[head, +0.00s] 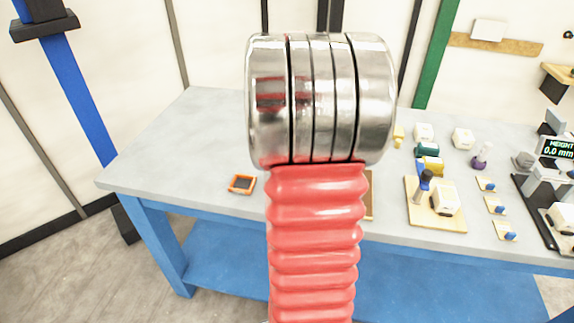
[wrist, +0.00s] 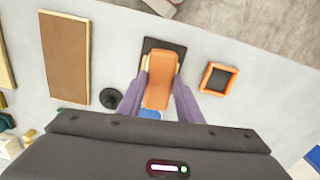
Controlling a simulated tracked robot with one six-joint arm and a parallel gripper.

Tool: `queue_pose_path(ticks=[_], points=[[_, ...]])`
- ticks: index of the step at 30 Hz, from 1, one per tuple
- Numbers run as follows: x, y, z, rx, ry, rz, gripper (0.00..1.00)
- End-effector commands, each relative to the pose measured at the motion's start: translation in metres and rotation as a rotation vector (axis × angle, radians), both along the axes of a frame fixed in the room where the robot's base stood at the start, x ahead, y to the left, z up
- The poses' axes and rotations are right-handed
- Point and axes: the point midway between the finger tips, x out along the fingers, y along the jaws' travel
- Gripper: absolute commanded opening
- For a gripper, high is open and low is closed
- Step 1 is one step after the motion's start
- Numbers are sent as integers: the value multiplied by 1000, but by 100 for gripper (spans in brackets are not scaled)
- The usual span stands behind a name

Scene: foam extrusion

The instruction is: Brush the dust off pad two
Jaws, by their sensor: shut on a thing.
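In the wrist view my gripper (wrist: 162,72) points down over the table with its purple fingers shut on an orange block-shaped tool (wrist: 160,82), likely the brush. A dark square pad (wrist: 152,43) lies under the far end of the tool and is partly covered by it. I cannot tell whether the tool touches the pad. No number or dust is readable on this pad, so I cannot tell if it is pad two. In the head view my own arm hides the gripper, the tool and this pad.
An orange-rimmed dark tray (wrist: 217,79) lies right of the gripper; it also shows in the head view (head: 242,184). A brown framed board (wrist: 65,57) and a black round piece (wrist: 110,97) lie left. The height gauge (head: 557,147) and several small parts crowd the table's right side.

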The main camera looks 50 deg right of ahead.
Motion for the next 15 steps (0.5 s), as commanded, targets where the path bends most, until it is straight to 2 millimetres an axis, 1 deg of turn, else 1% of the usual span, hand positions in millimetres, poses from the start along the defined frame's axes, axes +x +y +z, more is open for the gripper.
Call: queue_pose_path(ticks=[10, 15], points=[[-7, 16, -2, 0, 0, 0, 7], [-8, 19, -3, 1, 0, 0, 7]])
